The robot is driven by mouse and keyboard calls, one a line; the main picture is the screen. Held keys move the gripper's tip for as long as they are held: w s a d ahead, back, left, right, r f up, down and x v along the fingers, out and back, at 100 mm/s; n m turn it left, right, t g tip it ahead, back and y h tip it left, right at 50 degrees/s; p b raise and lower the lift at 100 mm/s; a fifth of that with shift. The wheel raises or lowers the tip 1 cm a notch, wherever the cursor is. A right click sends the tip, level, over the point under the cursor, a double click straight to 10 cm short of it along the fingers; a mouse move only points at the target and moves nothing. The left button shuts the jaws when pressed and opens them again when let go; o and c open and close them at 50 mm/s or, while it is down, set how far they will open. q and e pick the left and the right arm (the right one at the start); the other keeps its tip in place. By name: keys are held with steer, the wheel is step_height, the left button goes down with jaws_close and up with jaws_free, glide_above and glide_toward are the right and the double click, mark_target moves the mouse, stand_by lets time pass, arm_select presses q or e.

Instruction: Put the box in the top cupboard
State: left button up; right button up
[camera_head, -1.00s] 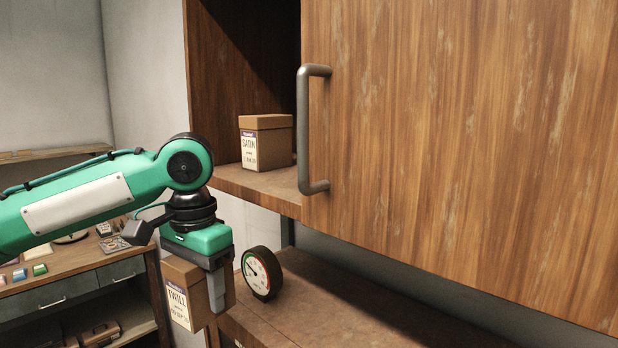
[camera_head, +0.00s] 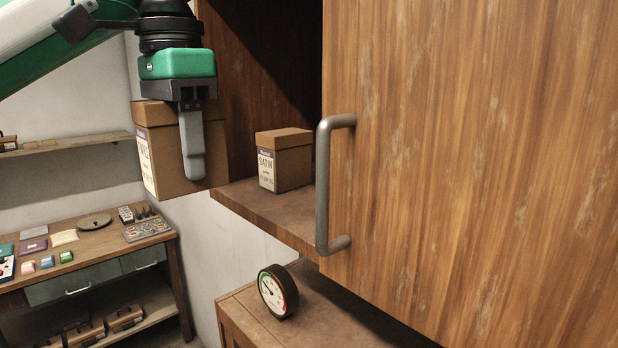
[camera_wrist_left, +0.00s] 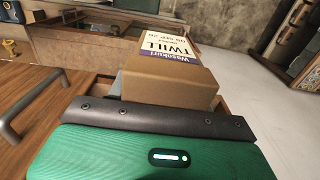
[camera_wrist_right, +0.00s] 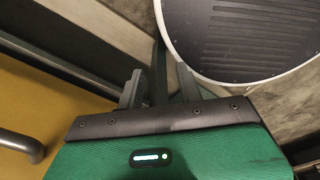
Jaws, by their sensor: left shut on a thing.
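My left gripper (camera_head: 192,145) is shut on a brown cardboard box (camera_head: 163,155) labelled TWILL. It holds the box in the air just left of the open part of the top cupboard (camera_head: 262,210), near its shelf level. The box, with its TWILL label, also shows in the left wrist view (camera_wrist_left: 170,85). The cupboard's wooden door (camera_head: 470,150), with a grey bar handle (camera_head: 323,185), covers the right side.
A box labelled SATIN (camera_head: 285,160) stands on the cupboard shelf beside the door edge; shelf left of it is clear. A round gauge (camera_head: 278,292) stands on the lower cabinet (camera_head: 330,320). A workbench (camera_head: 90,250) with small items is at the left.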

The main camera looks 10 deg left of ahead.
arm_select(q)
steer(key=w+d+f+p, duration=0.1)
steer(key=w+d, duration=0.2)
steer(key=w, duration=0.1)
steer(key=w+d+f+p, duration=0.1)
steer(key=w+d+p, duration=0.1)
steer(key=w, duration=0.3)
steer(key=w+d+f+p, duration=0.1)
steer(key=w+d, duration=0.3)
steer(key=w, duration=0.1)
steer(key=shift+w+d+f+p, duration=0.2)
steer(key=shift+w+f+p, duration=0.05)
steer(key=shift+f+p, duration=0.15)
steer(key=shift+d+f+p, duration=0.2)
steer(key=shift+f+p, duration=0.15)
steer(key=shift+f, duration=0.65)
steer(key=shift+w+f+p, duration=0.15)
steer(key=shift+f+p, duration=0.3)
steer(key=shift+f, duration=0.25)
steer(key=o, duration=1)
steer(key=shift+f, duration=0.15)
steer(key=shift+o, duration=0.2)
